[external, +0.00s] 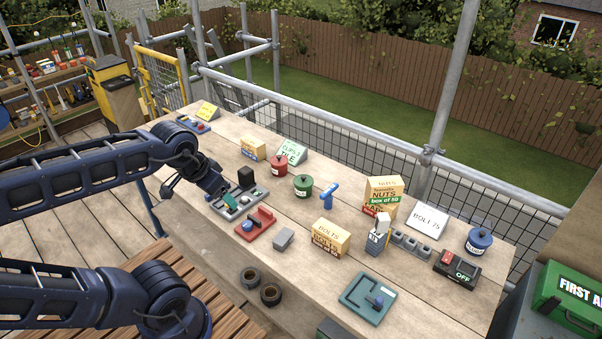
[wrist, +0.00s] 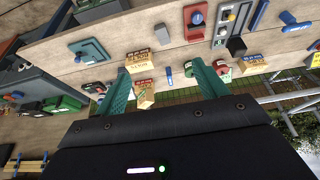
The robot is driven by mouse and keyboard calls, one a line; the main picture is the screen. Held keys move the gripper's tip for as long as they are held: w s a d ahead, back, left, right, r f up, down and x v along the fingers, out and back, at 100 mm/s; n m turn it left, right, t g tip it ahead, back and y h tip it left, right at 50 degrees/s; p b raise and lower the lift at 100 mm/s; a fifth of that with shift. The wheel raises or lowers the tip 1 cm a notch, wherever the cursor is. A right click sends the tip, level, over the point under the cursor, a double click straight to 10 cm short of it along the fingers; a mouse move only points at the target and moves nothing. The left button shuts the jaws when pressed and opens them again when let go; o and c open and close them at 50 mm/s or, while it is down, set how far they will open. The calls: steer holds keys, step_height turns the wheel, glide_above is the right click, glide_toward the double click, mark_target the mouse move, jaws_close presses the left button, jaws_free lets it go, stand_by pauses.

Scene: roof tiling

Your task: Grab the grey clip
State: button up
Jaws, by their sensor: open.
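I cannot pick out the grey clip with certainty. A grey compartment tray (external: 228,213) lies on the bench with small pieces in it, too small to tell apart. It also shows at the top of the wrist view (wrist: 219,43).
Red (external: 279,165) and green (external: 303,185) lidded pots, a blue T-shaped tool (external: 329,196) and a bolts box (external: 330,238) stand nearby. A teal tray (external: 368,300) lies at the front. Mesh railing runs behind the bench. Bare wood shows around the grey block.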

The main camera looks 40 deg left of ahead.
steer(key=shift+w, duration=0.1)
steer(key=shift+c, duration=0.3)
steer(key=n+g, duration=0.2)
steer(key=g, duration=0.3)
glide_above(282, 237)
step_height(282, 237, down, 26)
steer(key=shift+f, duration=5.45)
steer(key=c, duration=1.1)
steer(key=shift+o, duration=0.2)
